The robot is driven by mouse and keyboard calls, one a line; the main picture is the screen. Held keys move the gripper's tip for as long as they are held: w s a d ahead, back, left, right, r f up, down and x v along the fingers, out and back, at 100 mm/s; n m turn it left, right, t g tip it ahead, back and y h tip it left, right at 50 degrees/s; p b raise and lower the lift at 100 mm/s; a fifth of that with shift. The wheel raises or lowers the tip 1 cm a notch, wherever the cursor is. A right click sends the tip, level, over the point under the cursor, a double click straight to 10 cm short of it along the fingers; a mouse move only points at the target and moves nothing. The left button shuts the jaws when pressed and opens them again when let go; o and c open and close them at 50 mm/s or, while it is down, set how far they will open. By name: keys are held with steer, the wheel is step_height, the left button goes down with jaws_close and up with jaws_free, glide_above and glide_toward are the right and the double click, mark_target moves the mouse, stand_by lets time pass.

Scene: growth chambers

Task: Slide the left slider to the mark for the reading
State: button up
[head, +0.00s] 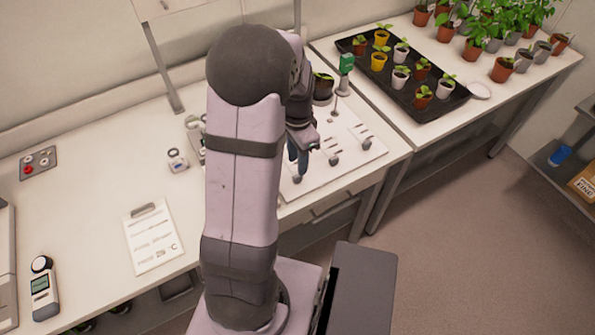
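A white slider panel (350,128) lies on the bench behind and right of my arm. Several dark knobs show on it: a left slider knob (297,180) near the front left edge, a middle knob (333,160) and a right knob (366,143). The panel's left part is hidden by my arm. My gripper (301,167) points down over the panel's left side, close to the left knob. I cannot tell whether it touches the knob or whether its fingers are open. A green-headed probe (347,63) stands at a dark pot (323,90); its reading is too small to make out.
A clipboard (142,254) and a handheld meter (40,286) lie on the left bench (95,210). A button box (39,162) sits farther back. A black tray (440,117) of potted seedlings stands on the right bench. Bench room around the clipboard is free.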

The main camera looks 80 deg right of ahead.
mark_target(297, 175)
steer(key=shift+f+p, duration=0.8)
steer(key=shift+f, duration=2.35)
jaws_close()
